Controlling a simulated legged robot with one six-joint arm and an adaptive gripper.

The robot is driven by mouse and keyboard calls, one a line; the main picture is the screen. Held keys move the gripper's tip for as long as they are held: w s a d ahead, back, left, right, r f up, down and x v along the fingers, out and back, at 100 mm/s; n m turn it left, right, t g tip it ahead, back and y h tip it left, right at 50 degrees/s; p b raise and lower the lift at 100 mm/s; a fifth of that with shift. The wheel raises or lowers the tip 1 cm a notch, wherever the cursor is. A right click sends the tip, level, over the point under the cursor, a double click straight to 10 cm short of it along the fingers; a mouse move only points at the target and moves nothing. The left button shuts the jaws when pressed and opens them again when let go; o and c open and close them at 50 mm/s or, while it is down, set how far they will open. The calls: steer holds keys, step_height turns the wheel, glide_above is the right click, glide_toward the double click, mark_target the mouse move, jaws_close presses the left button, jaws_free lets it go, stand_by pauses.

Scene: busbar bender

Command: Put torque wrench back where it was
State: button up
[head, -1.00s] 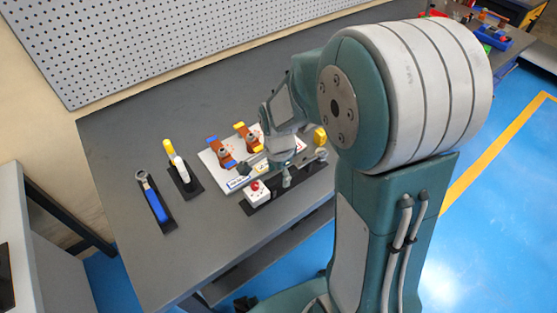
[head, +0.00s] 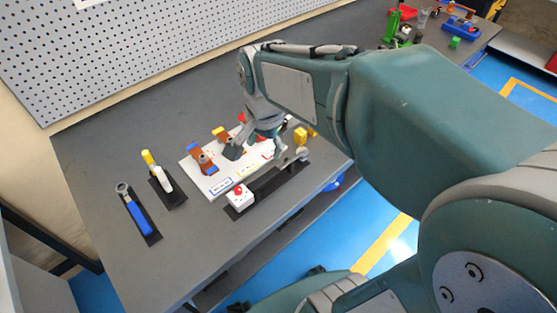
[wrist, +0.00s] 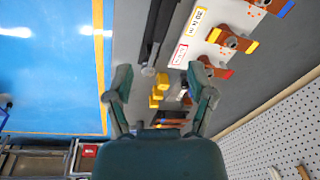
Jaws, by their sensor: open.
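The torque wrench appears to be the long dark tool with a round silver head (head: 302,154), lying on a black strip (head: 240,212) at the front of the bench, partly hidden by my gripper. The wrist view shows a long dark bar (wrist: 157,35) with a round end beside another dark strip. My gripper (head: 262,152) is over the right part of the white board, close to the strip. In the wrist view its two fingers (wrist: 161,84) are spread wide with nothing held between them.
The white board (head: 207,183) carries brown clamps (head: 205,163). A blue-handled tool (head: 138,217) and a yellow-white tool (head: 160,172) lie on black mats. Yellow blocks (head: 301,135) stand at right.

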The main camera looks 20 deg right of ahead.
steer(key=s+r+n+t, duration=0.3)
steer(key=s+n+t, duration=0.1)
steer(key=s+n, duration=0.6)
steer(key=shift+s+r+n, duration=0.25)
steer(key=shift+r+n, duration=0.05)
stand_by(0.7)
